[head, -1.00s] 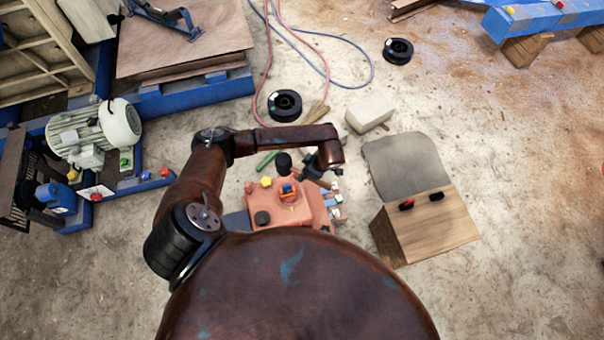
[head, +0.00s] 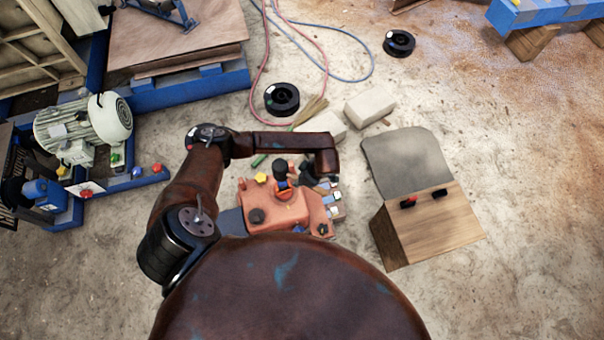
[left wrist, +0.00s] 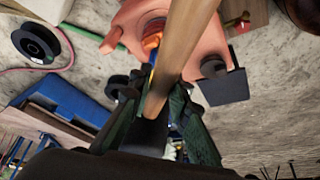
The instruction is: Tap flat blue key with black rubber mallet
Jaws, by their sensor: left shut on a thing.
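The orange jaw crusher body (head: 270,208) sits on the floor below my left arm. A black mallet head (head: 280,167) is close above its orange-red raised fitting (head: 283,185); I cannot tell whether they touch. My left gripper (head: 310,173) is at the crusher's upper right, partly hidden by my arm. In the left wrist view its green-black fingers (left wrist: 155,120) are shut around the wooden mallet handle (left wrist: 180,55), which runs out of the top. A small blue piece, perhaps the flat blue key (left wrist: 152,75), shows beside the handle there. My right gripper is not in view.
A wooden box (head: 430,228) with red and black switches stands right of the crusher. Pale blocks (head: 369,107) and a black spool (head: 282,98) lie behind it. A motor (head: 85,130) on a blue frame is at left. The floor at far right is clear.

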